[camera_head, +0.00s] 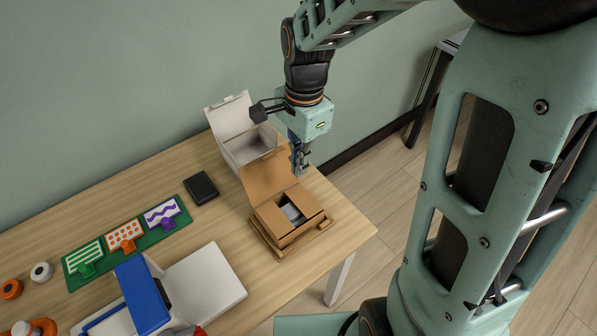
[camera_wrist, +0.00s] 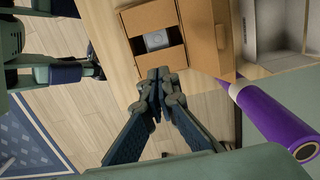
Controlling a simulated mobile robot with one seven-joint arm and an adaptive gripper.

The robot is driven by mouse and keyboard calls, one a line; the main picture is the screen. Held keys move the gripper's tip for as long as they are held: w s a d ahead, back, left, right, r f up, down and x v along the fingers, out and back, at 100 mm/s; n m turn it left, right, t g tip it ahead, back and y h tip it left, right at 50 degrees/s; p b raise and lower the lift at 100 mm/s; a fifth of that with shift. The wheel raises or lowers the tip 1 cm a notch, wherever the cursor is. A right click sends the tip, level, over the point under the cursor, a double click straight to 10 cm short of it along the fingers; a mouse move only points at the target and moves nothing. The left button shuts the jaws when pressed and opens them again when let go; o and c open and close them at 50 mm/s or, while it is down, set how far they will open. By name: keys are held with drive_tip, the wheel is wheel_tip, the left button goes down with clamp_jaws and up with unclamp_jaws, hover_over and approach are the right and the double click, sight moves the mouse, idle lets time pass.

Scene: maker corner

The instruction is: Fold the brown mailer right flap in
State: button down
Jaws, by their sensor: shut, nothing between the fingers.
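The brown mailer (camera_head: 287,236) stands on the table's right part with its lid (camera_head: 264,176) raised at the back. Its right flap (camera_head: 308,203) looks folded inward, lying over the right side of the opening. The left flap (camera_head: 270,215) also lies inward. A grey item (camera_head: 292,212) shows in the gap between them. In the wrist view the mailer (camera_wrist: 124,42) has its lid (camera_wrist: 205,35) on the right. My gripper (camera_head: 299,172) is shut and empty, above the mailer's back right side. Its fingertips (camera_wrist: 158,73) show beside the near flap; contact is unclear.
An open white box (camera_head: 243,148) stands behind the mailer. A black case (camera_head: 201,187) and a green board (camera_head: 120,240) with cards lie left. A white machine with a blue part (camera_head: 143,293) is in front. The wrist view shows a purple cylinder (camera_wrist: 268,118).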

sight(296, 200)
drive_tip(key=f, duration=1.1)
drive_tip(key=shift+s+a+f, duration=0.15)
drive_tip(key=shift+a, duration=0.1)
drive_tip(key=shift+s+a+f+b, duration=0.1)
drive_tip(key=shift+f+b, duration=0.55)
drive_tip(key=shift+b, duration=0.35)
drive_tip(key=shift+s, duration=0.15)
drive_tip(key=shift+r, duration=0.15)
drive_tip(key=shift+w+r+p, duration=0.2)
drive_tip(key=shift+r+p, duration=0.8)
drive_tip(key=shift+r, duration=0.15)
wheel_tip(296, 200, up, 13)
drive_tip(key=p, duration=0.2)
drive_tip(key=shift+s, duration=0.15)
